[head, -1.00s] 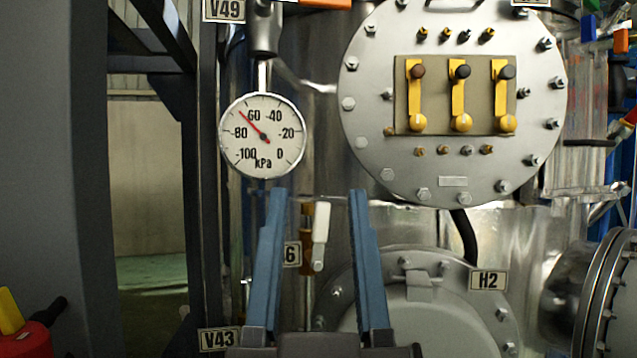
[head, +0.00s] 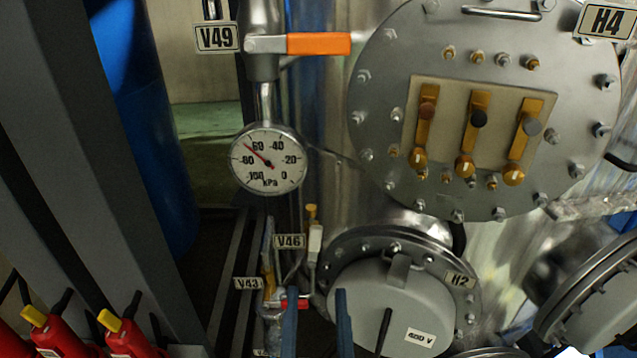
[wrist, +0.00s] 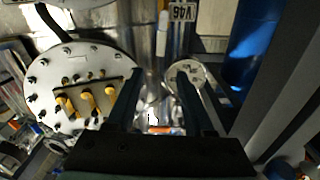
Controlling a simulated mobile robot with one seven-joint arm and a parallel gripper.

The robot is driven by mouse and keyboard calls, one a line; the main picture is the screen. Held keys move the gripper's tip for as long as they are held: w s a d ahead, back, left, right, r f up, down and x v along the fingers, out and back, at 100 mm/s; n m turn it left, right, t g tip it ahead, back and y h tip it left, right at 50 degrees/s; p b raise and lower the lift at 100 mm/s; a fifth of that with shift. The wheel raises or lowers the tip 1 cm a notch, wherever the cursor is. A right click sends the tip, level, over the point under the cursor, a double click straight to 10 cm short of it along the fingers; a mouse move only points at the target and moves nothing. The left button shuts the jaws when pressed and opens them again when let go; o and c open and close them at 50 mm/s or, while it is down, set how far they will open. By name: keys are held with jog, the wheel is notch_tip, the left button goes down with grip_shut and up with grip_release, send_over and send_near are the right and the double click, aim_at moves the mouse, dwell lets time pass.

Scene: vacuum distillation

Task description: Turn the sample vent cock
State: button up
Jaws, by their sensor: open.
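A small brass cock with a white lever (head: 315,243) stands beside the V46 tag (head: 289,242) in the head view, below the gauge. No tag names the sample vent cock, so I cannot be sure this is it. The white lever also shows in the wrist view (wrist: 162,28), near the top, with its tag (wrist: 182,12) upside down. My gripper (head: 316,292) is open, with two blue fingers apart and nothing between them. In the head view it lies below the lever. In the wrist view the fingertips (wrist: 160,75) point up toward it.
A round kPa gauge (head: 269,160) hangs under valve V49 with its orange handle (head: 319,44). A bolted plate with three yellow levers (head: 473,125) is at right, above the H2 cover (head: 385,300). Valve V43 with a red handle (head: 291,304) is close to my fingers.

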aim_at(316, 236)
jog(key=w+p, duration=0.3)
jog(key=w, duration=0.8)
jog(key=shift+w+a, duration=0.1)
jog(key=shift+w, duration=0.6)
jog(key=shift+c, duration=0.3)
grip_shut()
dwell(0.8)
